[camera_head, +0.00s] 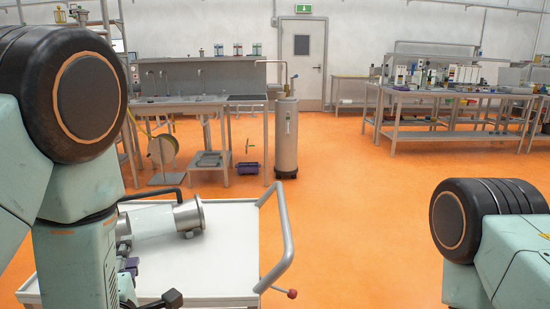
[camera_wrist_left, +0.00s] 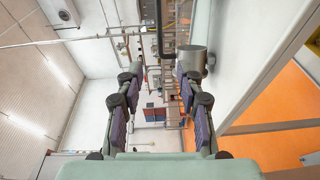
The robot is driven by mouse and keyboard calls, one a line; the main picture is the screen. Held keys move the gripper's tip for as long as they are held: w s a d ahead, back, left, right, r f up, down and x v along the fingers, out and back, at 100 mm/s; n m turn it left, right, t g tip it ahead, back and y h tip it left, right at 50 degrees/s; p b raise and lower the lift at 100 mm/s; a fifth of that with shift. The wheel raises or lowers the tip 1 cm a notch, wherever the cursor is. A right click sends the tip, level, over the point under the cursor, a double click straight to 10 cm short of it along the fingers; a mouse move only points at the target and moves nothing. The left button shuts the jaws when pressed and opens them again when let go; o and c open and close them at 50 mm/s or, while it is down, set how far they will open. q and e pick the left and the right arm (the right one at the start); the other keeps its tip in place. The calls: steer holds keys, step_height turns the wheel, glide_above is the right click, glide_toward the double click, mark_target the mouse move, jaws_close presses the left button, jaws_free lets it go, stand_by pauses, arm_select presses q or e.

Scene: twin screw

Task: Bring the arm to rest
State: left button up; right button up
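My left arm comes in at the left of the head view and hangs down over the near left part of a white cart. My left gripper (camera_head: 148,284) is at its lower end, partly hidden behind the arm. In the left wrist view the left gripper (camera_wrist_left: 157,90) has its two padded fingers wide apart with nothing between them. Part of my right arm shows at the right edge of the head view; its gripper is out of view.
Orange floor between cart and right arm is clear.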

arm_select(q)
steer(key=s+d+f+m+g+h, duration=0.1)
steer(key=s+f+m+g+h, duration=0.1)
steer(key=s+f+m+g, duration=0.45)
steer(key=s+d+f+m+g+h, duration=0.1)
steer(key=s+f+m+g, duration=0.15)
steer(key=f+m, duration=0.8)
steer(key=s+d+f+m+g+h, duration=0.1)
steer(key=s+f+g, duration=0.2)
steer(key=s+f, duration=0.3)
steer(key=s+d+f+m+g+h, duration=0.1)
steer(key=s+f+g, duration=0.3)
steer(key=s, duration=1.1)
step_height(320, 180, down, 3)
steer(key=shift+s+f+m+g, duration=0.1)
steer(key=shift+s+m+g, duration=0.15)
steer(key=shift+m, duration=0.55)
